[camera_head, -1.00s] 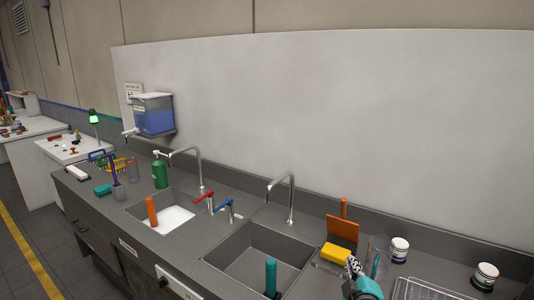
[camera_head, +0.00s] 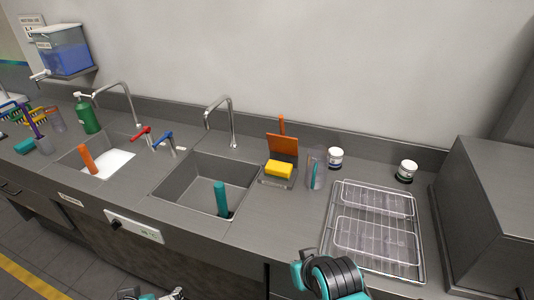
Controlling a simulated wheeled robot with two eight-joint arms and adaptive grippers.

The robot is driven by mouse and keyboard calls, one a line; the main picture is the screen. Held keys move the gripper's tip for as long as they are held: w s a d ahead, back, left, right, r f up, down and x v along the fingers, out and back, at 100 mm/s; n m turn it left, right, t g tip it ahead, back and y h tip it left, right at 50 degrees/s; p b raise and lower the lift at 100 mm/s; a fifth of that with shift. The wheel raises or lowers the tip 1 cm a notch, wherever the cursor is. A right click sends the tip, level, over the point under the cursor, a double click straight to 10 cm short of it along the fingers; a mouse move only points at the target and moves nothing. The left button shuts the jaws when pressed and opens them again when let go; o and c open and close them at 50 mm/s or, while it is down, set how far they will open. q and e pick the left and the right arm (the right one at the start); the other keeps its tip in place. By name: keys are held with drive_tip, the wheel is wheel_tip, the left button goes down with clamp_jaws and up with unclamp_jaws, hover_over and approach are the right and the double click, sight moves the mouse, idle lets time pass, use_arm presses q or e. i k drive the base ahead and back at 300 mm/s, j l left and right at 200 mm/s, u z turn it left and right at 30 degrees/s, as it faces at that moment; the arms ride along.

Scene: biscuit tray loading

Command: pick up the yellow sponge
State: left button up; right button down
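The yellow sponge (camera_head: 278,169) lies in a small clear holder on the grey counter, right of the right-hand sink. An orange upright piece (camera_head: 283,146) stands directly behind it. My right arm's teal and black end (camera_head: 330,278) is at the bottom edge, in front of the wire rack, below and right of the sponge and well apart from it. Its fingers cannot be made out. Parts of my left gripper (camera_head: 152,295) just show at the bottom edge, left of centre, far from the sponge. Whether it is open cannot be told.
A clear cup (camera_head: 315,168) stands close to the sponge's right, with white jars (camera_head: 335,158) (camera_head: 406,171) behind. A wire rack (camera_head: 374,228) and a grey box (camera_head: 489,215) are further right. The sink (camera_head: 205,184) and its tall faucet (camera_head: 232,120) are left of the sponge.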

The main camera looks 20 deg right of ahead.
sight(281, 170)
drive_tip(key=l+z, duration=0.15)
drive_tip(key=z, duration=0.3)
drive_tip(key=l+z, duration=0.1)
drive_tip(key=z, duration=0.3)
drive_tip(key=i+z, duration=0.1)
drive_tip(key=z, duration=0.35)
drive_tip(key=i+l+z, duration=0.1)
drive_tip(key=z, duration=0.3)
